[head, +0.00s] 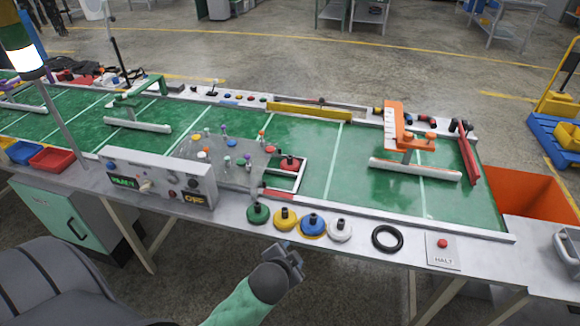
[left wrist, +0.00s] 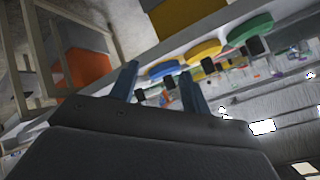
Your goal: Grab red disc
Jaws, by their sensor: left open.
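The red disc (head: 290,164) with a dark knob sits on the green table surface, at a small red-and-white bordered square right of the clear panel. My left gripper (head: 289,252) is in front of the table's near edge, below the blue and yellow discs and well short of the red disc. In the left wrist view the two fingers of the gripper (left wrist: 159,76) stand apart with nothing held between them. I cannot clearly pick out the red disc in the left wrist view. My right gripper is in neither view.
Green (head: 258,214), yellow (head: 286,219), blue (head: 312,224) and white (head: 340,230) discs line the near edge. A black ring (head: 388,239) and HALT button plate (head: 443,250) lie right. A control box (head: 162,179) and clear panel (head: 240,160) stand left.

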